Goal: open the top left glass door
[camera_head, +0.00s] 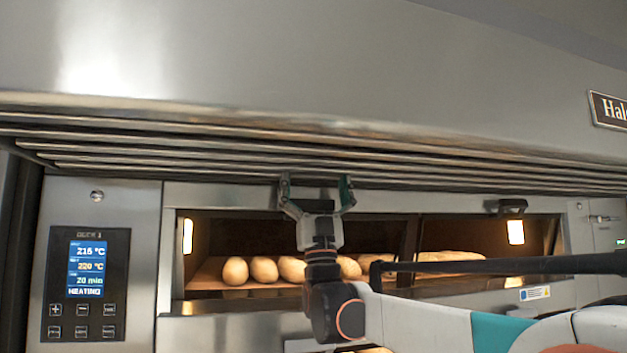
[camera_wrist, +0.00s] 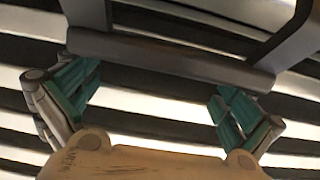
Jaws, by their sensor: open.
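The top left glass door (camera_head: 235,232) is shut on the lit upper deck, with pale loaves behind it. My gripper (camera_head: 315,181) is raised in front of its top edge, near the middle, and hides part of the glass. In the wrist view my gripper (camera_wrist: 157,80) is open, with teal pads wide apart and nothing held. A dark bar handle (camera_wrist: 165,55) on two arms crosses just at the fingertips. It runs roughly from one finger to the other. I cannot tell whether the fingers touch it.
A slatted metal hood (camera_head: 150,145) overhangs close above my gripper. The right glass door (camera_head: 450,235) has its own dark handle (camera_head: 512,207). A control panel (camera_head: 88,270) is at the left. A dark bar (camera_head: 500,265) crosses the right door.

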